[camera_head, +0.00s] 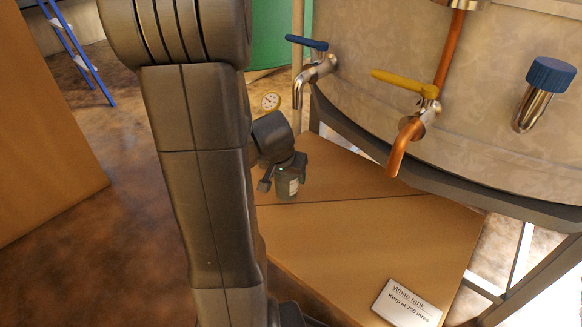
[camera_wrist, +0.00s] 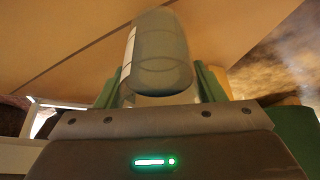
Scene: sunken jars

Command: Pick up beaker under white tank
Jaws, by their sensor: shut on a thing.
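The beaker (camera_head: 288,186) is a small clear vessel with a white label, at the far end of the wooden table below the white tank (camera_head: 380,60). My gripper (camera_head: 282,172) is shut on it. In the wrist view the beaker (camera_wrist: 160,60) sits between the two green fingers of my gripper (camera_wrist: 160,90), its label at the left side. I cannot tell whether the beaker touches the table top. My arm hides part of the left side of the table in the head view.
The wooden table (camera_head: 370,240) bears a card reading "White tank, Keep at 750 litres" (camera_head: 407,302). Above it hang a blue-handled tap (camera_head: 312,68), a yellow-handled copper tap (camera_head: 408,125) and a blue-capped fitting (camera_head: 540,95). Open floor (camera_head: 140,220) lies left.

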